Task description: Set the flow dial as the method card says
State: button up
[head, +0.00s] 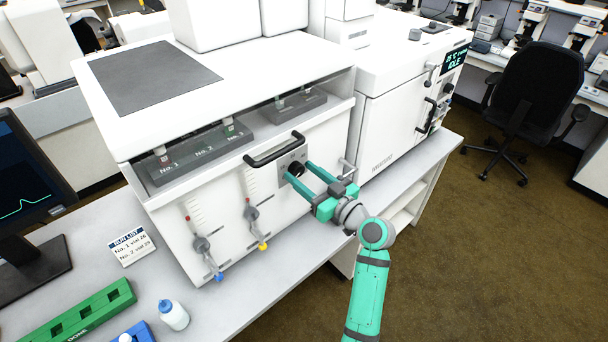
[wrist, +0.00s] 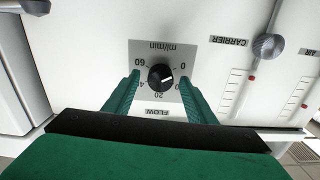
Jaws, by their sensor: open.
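The flow dial is a black round knob (wrist: 160,77) on a grey plate (wrist: 160,52) marked ml/min and FLOW, upside down in the wrist view. Its white pointer line points right, just below the 0 side of the scale. Figures 60 and 20 also show; others are partly hidden by the fingers. In the head view the dial (head: 296,169) is on the white cabinet's front. My gripper (head: 299,172) is open, with its green fingers on either side of the knob, apart from it as far as I can see. I cannot make out a method card in either view.
A black handle (head: 274,150) is just above the dial. Two gas flow tubes with grey knobs (head: 251,213) stand left of it. A run list card (head: 130,247), a green rack (head: 75,318) and a bottle (head: 173,314) are on the bench.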

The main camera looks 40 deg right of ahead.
jog(key=c, duration=1)
jog(key=shift+c, duration=0.2)
jog(key=shift+m, duration=0.3)
jog(key=m, duration=0.4)
jog(key=shift+m, duration=0.3)
jog(key=m, duration=0.5)
jog(key=shift+m, duration=0.3)
jog(key=m, duration=0.6)
jog(key=shift+f, duration=0.1)
jog(key=m, duration=0.7)
jog(key=shift+d, duration=0.1)
